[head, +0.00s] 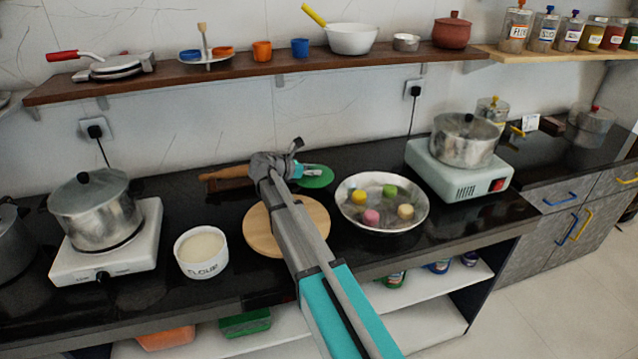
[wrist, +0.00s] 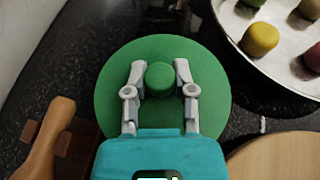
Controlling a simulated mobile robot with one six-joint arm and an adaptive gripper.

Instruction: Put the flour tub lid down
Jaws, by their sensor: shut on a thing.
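The flour tub lid (wrist: 112,88) is a round green disc with a green knob (wrist: 159,78) in its middle. My gripper (wrist: 159,76) is shut on the knob, one finger on each side of it. In the head view the lid (head: 318,178) shows at the end of my arm, over the back of the black counter between the wooden board and the wall; I cannot tell whether it touches the counter. The white flour tub (head: 201,252) stands uncovered on the counter at left, full of pale flour.
A round wooden board (head: 262,237) lies under my arm. A metal tray (head: 382,222) with several coloured pieces is right of the lid. A rolling pin (head: 228,173) is on its left. Pots on stoves stand at both sides, and a shelf (head: 240,73) runs above.

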